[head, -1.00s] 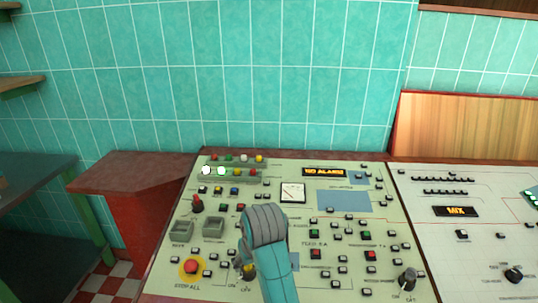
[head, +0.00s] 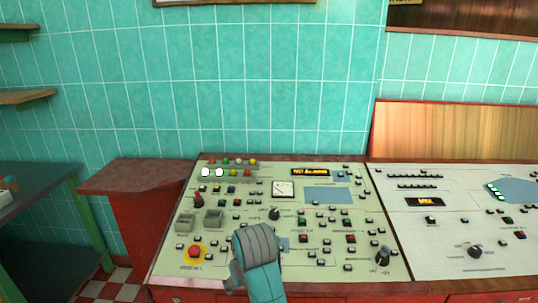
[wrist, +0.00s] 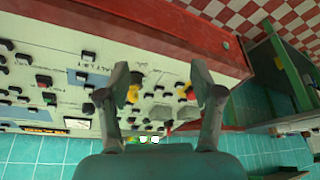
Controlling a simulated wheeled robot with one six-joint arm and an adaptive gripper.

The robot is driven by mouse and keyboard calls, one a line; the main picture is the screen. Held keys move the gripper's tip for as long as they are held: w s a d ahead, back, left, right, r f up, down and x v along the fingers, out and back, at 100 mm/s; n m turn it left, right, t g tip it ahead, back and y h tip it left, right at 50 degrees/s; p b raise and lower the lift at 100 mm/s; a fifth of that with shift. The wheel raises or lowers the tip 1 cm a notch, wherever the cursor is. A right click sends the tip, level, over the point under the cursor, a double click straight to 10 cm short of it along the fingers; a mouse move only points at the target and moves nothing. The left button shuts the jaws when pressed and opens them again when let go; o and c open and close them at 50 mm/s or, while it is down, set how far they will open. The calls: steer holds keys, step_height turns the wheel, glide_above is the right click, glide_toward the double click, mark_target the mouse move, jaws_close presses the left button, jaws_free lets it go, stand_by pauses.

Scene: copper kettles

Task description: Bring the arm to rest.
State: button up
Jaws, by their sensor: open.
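My teal arm (head: 259,255) reaches in at the bottom middle of the head view, over the front part of the pale control panel (head: 165,262). Its fingers are mostly hidden there behind the arm. In the wrist view my gripper (wrist: 160,75) is open, its two grey fingers well apart with nothing held between them. The panel shows beyond and between the fingers. The red stop button (head: 194,251) on its yellow ring is left of the arm in the head view. I cannot tell the fingers' height above the panel.
Black knobs (head: 383,256), switches and small buttons stand up from the panel. A second white panel (head: 400,240) adjoins on the right. A red cabinet (head: 140,178) and a green-framed table (head: 45,190) stand left. The teal tiled wall (head: 250,100) is behind.

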steer(key=s+d+f+t, duration=0.1)
steer(key=s+d+f, duration=0.15)
steer(key=f, duration=0.25)
steer(key=s+d+f+m+t, duration=0.1)
steer(key=s+d+f, duration=0.15)
steer(key=f, duration=0.35)
steer(key=s+d+f+t, duration=0.1)
steer(key=s+d+f, duration=0.1)
steer(key=d+f, duration=0.25)
steer(key=s+d+f+m+t, duration=0.1)
steer(key=s+d+f, duration=0.25)
steer(key=s, duration=0.25)
steer(key=s+d+f+m+t, duration=0.1)
steer(key=s+d+f, duration=0.25)
steer(key=s, duration=0.25)
steer(key=s+d+r+m+t+h, duration=0.1)
steer(key=s+d+r+t, duration=0.15)
steer(key=s, duration=0.55)
steer(key=s+d+r+t, duration=0.15)
steer(key=s+d, duration=0.25)
steer(key=s, duration=0.4)
steer(key=s+d+r+m+t+h, duration=0.1)
steer(key=s+d+r, duration=0.1)
steer(key=s+r, duration=1)
steer(key=shift+r+t, duration=0.25)
steer(key=shift+t, duration=0.15)
steer(key=shift+w, duration=0.1)
steer(key=shift+c, duration=0.3)
